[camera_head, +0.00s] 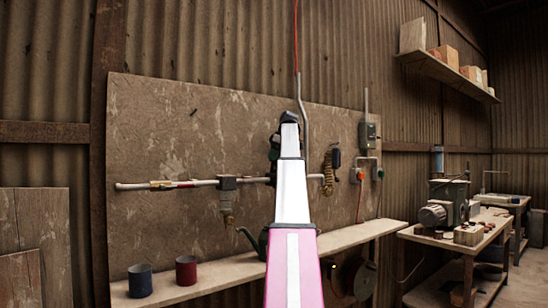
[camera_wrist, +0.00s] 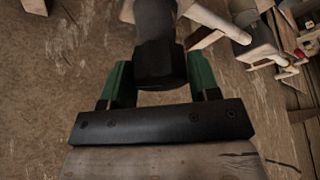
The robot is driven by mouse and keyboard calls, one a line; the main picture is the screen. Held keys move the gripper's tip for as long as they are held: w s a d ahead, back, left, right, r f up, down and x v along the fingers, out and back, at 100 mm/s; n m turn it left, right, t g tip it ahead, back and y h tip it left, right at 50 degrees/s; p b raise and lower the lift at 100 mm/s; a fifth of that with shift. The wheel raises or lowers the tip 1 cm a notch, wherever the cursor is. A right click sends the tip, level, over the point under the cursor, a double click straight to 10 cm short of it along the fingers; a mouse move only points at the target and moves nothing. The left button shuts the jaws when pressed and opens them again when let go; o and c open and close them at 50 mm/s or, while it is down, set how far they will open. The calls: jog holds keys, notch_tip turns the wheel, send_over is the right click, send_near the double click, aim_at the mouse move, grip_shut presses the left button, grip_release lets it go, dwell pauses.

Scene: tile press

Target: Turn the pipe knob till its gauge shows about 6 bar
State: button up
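In the wrist view a dark, round knob-like part (camera_wrist: 160,62) sits between the two green fingers of my gripper (camera_wrist: 161,80). One finger is on each side, close to its sides; I cannot tell whether they touch it. In the head view my gripper (camera_head: 276,150) is at the pipe (camera_head: 140,186), a pale line running across a worn board. My white and pink arm hides the pipe and whatever is fitted there. No gauge face can be made out in either view, so its reading is hidden.
A fitting (camera_head: 228,184) hangs on the pipe left of my arm. A shelf (camera_head: 205,284) below holds a blue cup (camera_head: 140,281), a red cup (camera_head: 186,270) and a dark green can (camera_head: 256,243). A workbench with a machine (camera_head: 446,205) stands right.

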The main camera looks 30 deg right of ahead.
jog(key=c, duration=0.4)
jog(key=shift+c, duration=0.2)
